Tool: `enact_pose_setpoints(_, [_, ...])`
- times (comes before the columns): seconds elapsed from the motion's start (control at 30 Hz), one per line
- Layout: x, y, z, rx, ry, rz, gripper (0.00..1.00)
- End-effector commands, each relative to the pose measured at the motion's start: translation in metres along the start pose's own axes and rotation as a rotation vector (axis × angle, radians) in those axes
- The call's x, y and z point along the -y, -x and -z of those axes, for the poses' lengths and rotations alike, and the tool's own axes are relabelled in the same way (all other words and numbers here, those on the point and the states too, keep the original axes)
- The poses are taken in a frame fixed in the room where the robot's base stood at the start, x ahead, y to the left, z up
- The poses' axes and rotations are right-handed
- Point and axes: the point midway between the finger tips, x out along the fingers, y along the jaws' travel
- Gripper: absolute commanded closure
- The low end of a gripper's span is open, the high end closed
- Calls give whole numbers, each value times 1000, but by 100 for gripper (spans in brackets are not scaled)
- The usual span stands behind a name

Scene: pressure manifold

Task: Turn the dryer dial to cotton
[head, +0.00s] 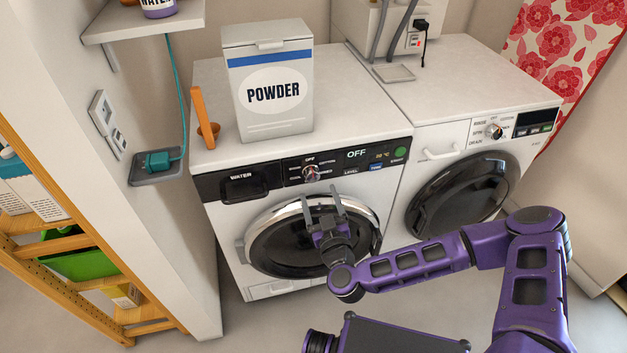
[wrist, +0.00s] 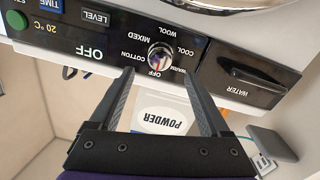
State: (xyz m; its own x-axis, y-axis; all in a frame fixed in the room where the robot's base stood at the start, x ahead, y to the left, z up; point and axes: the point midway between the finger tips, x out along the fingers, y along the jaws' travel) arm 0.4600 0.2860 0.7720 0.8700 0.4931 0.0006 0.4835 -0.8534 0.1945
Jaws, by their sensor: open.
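The dryer dial (head: 310,172) is a small silver knob on the black control panel of the left machine. It also shows in the wrist view (wrist: 159,56), upside down, ringed by the words OFF, COTTON, MIXED, WOOL, COOL and WARM. The panel display (head: 356,154) reads OFF. I cannot clearly tell where the knob's mark points. My gripper (head: 322,197) is open and empty, in front of the dryer door below the dial in the head view. In the wrist view (wrist: 159,74) the dial lies between the lines of the two fingers, apart from them.
A powder box (head: 273,85) and an orange-brown scoop (head: 203,115) stand on the dryer. A water drawer (head: 246,187) lies left of the dial. A second machine (head: 440,117) with its own dial (head: 494,131) stands to the right. A wooden shelf (head: 70,240) is at the left.

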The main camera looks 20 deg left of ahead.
Motion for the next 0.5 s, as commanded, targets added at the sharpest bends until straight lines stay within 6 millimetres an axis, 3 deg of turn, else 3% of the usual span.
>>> enact_pose_setpoints(0.2, [0, -42, -1, -1, 0, -1, 19])
enact_pose_setpoints(0.5, [0, -66, 0, 1, 0, 1, 19])
